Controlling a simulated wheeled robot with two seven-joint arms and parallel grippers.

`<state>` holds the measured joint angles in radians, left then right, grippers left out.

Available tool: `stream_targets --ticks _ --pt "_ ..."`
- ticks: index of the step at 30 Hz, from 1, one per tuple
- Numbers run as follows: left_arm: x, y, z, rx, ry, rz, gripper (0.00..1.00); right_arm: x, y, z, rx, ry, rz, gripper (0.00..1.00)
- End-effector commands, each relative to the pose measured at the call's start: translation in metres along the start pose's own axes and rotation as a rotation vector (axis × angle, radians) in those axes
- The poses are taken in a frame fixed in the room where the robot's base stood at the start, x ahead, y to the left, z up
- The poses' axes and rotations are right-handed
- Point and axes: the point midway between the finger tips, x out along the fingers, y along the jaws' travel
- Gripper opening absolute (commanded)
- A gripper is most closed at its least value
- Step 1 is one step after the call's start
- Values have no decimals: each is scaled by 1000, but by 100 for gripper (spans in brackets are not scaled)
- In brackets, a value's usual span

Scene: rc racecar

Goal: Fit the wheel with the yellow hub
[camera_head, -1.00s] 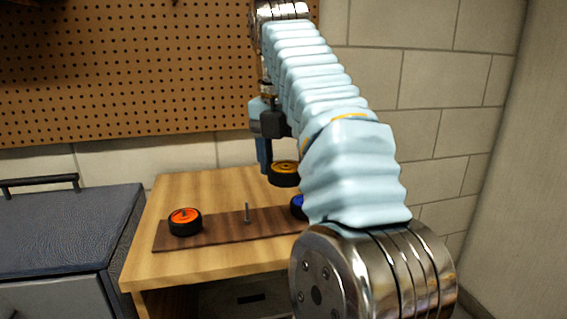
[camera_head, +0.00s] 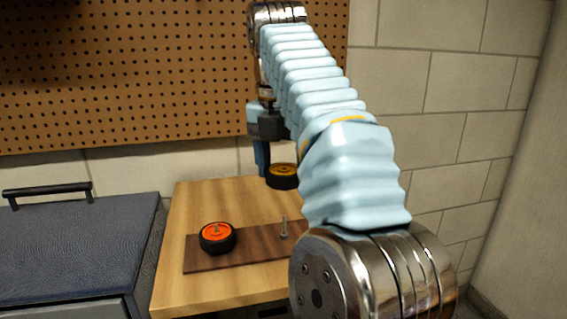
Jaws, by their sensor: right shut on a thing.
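The wheel with the yellow hub (camera_head: 282,176) is a black tyre around a yellow centre, held above the back of the table. My right gripper (camera_head: 272,163) is shut on it, with its fingers pointing down and partly hidden by my arm. A dark brown board (camera_head: 255,247) lies on the table. My left gripper is not in view.
The wooden table (camera_head: 215,195) has bare room behind the board. A dark chest with a handle (camera_head: 75,235) stands to the left. A pegboard (camera_head: 130,80) is on the wall behind. My right arm hides the board's right end.

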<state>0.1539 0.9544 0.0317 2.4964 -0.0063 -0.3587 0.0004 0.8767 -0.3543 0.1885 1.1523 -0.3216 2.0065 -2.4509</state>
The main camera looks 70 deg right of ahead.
Motion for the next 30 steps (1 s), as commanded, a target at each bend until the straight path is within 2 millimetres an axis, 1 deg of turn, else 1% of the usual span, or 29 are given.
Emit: stream_targets --ticks 1,9,15,19,30 --pt "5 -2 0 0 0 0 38 6 0 -1 -1 0 0 35" --pt "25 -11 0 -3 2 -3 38 33 0 -4 -2 1 0 35" --pt "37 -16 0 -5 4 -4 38 50 0 -6 -1 0 0 35" --pt "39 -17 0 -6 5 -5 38 53 0 -6 1 0 0 35" --pt "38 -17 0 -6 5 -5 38 53 0 -6 0 0 0 35"
